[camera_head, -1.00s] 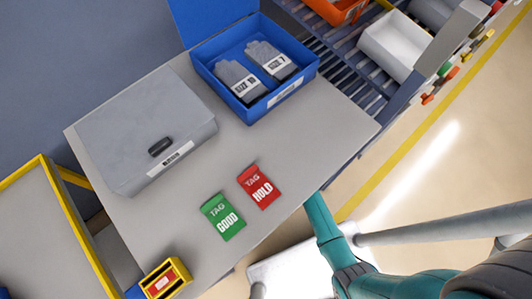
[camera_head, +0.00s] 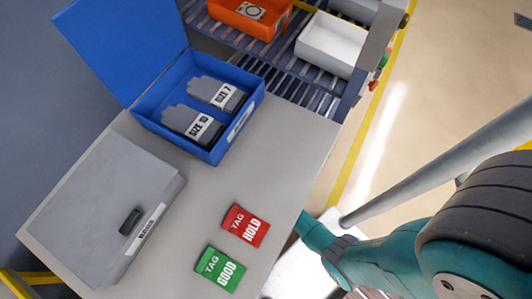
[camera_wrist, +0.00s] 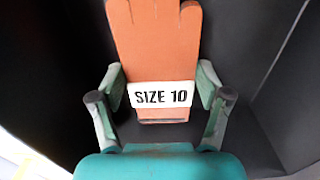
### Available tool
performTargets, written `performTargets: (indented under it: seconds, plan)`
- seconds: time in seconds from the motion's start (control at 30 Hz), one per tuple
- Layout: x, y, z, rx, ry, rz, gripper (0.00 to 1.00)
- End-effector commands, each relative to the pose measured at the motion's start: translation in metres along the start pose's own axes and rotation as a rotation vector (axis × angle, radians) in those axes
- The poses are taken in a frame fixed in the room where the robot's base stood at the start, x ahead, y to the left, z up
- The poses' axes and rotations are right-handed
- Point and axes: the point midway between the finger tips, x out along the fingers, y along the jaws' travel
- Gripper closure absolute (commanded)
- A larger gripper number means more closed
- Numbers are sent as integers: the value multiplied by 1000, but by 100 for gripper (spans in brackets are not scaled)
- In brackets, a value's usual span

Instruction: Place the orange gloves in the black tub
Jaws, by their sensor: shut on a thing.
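The orange gloves (camera_wrist: 158,45) with a white "SIZE 10" label are upright in the picture in the wrist view. My gripper (camera_wrist: 160,88) has its two fingers at both sides of the gloves near the label and is shut on them. The black tub (camera_wrist: 50,75) surrounds the gloves with dark walls on the left and right of the wrist view. Whether the gloves touch its floor I cannot tell. Neither the gloves, the tub nor my gripper shows in the head view.
In the head view a blue open box (camera_head: 222,150) holds grey gloves labelled SIZE 10 and SIZE 7. A grey lidded box (camera_head: 85,190), a red HOLD tag (camera_head: 246,225) and a green GOOD tag (camera_head: 220,268) are on the table. A roller rack (camera_head: 305,85) with orange and white bins stands behind.

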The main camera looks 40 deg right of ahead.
Motion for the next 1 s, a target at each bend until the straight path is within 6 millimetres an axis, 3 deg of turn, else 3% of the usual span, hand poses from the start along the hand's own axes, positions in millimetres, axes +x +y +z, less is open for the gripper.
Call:
performTargets:
  seconds: [0.2, 0.57, 0.6, 0.7, 1.0]
  plan:
    - [18, -1, 0, 0, 0, 0, 58]
    - [21, 0, 0, 0, 0, 1, 58]
    - [21, 0, 0, 0, 0, 1, 21]
    - [21, 0, 0, 0, 0, 1, 0]
    - [21, 0, 0, 0, 0, 0, 0]
